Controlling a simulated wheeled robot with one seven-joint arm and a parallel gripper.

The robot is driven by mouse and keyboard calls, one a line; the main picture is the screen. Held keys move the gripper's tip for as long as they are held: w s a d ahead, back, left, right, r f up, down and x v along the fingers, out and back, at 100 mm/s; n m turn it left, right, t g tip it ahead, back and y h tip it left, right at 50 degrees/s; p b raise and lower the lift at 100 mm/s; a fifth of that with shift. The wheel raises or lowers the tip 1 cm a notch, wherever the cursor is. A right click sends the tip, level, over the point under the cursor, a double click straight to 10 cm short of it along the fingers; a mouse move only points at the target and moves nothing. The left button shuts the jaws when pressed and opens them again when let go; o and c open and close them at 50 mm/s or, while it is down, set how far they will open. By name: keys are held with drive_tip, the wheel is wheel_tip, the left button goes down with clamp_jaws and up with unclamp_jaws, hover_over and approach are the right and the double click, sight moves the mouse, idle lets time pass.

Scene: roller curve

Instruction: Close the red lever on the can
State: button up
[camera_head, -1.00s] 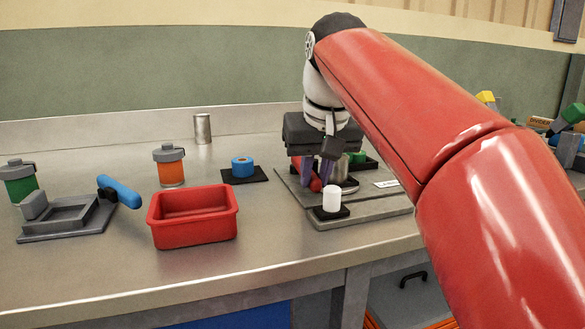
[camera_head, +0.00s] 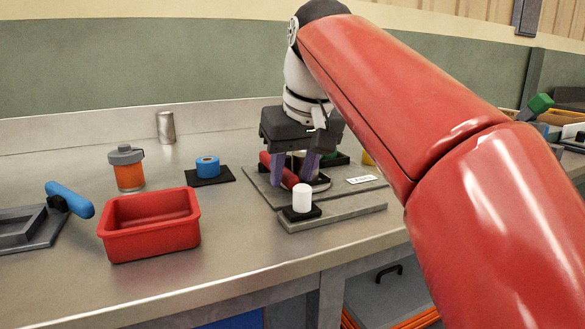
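The red lever (camera_head: 285,175) slants across a low grey base plate (camera_head: 262,187) on the bench. My gripper (camera_head: 293,177) is above it, pointing down, with two purple fingers apart, one on each side of part of the lever. I cannot tell whether either finger touches it. The can (camera_head: 320,184) is mostly hidden behind the fingers; only a metallic round part shows at the lever's right. Whether the lever is raised or lowered is unclear.
A short white cylinder (camera_head: 302,198) on a black pad stands in front of the lever. A red bin (camera_head: 150,238), an orange jar (camera_head: 127,172), a blue ring (camera_head: 207,167) and a metal cylinder (camera_head: 166,127) stand to the left.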

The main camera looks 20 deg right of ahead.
drive_tip(key=p+v, duration=0.2)
drive_tip(key=v, duration=0.5)
drive_tip(key=shift+r, duration=0.4)
drive_tip(key=shift+s, duration=0.15)
